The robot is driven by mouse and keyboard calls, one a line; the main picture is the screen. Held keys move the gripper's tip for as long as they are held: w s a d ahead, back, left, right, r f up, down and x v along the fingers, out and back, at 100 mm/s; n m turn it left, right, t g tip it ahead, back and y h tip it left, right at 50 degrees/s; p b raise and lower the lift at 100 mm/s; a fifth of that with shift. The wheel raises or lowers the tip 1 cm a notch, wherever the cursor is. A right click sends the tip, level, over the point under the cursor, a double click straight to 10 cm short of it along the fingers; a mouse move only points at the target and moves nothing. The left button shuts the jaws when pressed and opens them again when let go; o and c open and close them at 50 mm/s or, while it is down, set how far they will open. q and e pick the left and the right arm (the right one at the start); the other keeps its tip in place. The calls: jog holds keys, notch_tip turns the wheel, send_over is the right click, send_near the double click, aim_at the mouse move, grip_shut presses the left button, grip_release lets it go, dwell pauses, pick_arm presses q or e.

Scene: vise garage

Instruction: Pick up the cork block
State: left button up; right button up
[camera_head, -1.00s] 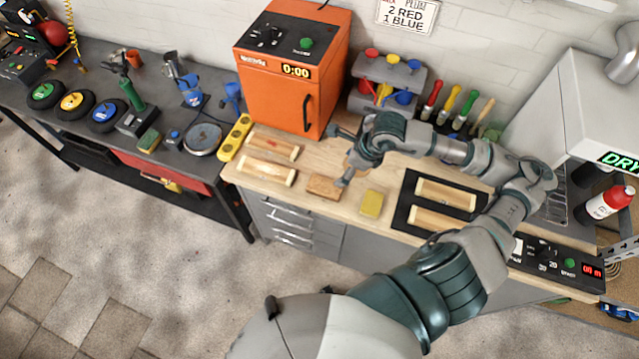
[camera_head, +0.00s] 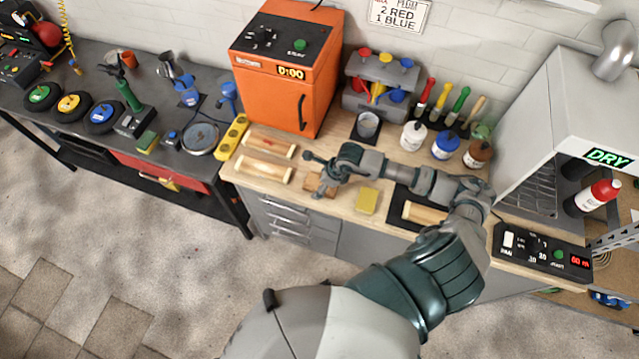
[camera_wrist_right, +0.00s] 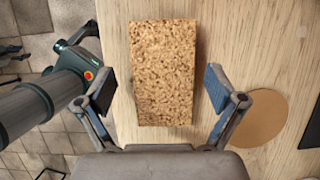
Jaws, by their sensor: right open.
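The cork block (camera_head: 309,183) is a speckled brown rectangle lying flat on the wooden worktop, partly hidden by my right gripper in the head view. In the right wrist view, the cork block (camera_wrist_right: 163,72) shows whole, its long side running up the picture. My right gripper (camera_head: 314,177) is over the block. In the right wrist view, the right gripper (camera_wrist_right: 160,92) is open, one finger on each side of the block's lower part, with gaps on both sides. The height of the fingertips above the worktop is hard to tell. My left gripper is not in view.
A yellow sponge-like block (camera_head: 367,200) lies right of the cork block. Two wooden pieces (camera_head: 264,169) lie to its left, with an orange oven (camera_head: 285,75) behind. Several bottles (camera_head: 413,136) stand at the back. A round brown disc (camera_wrist_right: 257,117) lies to the right in the wrist view.

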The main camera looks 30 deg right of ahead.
jog(key=shift+d+f, duration=0.15)
jog(key=shift+d, duration=0.25)
jog(key=shift+c, duration=0.9)
jog(key=shift+d, duration=0.2)
jog(key=c, duration=0.8)
jog(key=shift+c, duration=1)
jog(key=shift+a, duration=0.45)
jog(key=shift+r, duration=0.4)
jog(key=r, duration=0.1)
jog(key=r+b, duration=0.1)
jog(key=r, duration=0.1)
jog(key=shift+d, duration=0.2)
pick_arm(q)
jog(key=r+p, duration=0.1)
jog(key=p, duration=0.1)
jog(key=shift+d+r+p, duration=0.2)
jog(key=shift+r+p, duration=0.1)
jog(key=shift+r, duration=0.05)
pick_arm(e)
jog(key=s+a+r, duration=0.1)
jog(key=s+a, duration=0.1)
jog(key=s, duration=1.4)
jog(key=shift+a+r, duration=0.15)
jog(key=shift+a, duration=0.2)
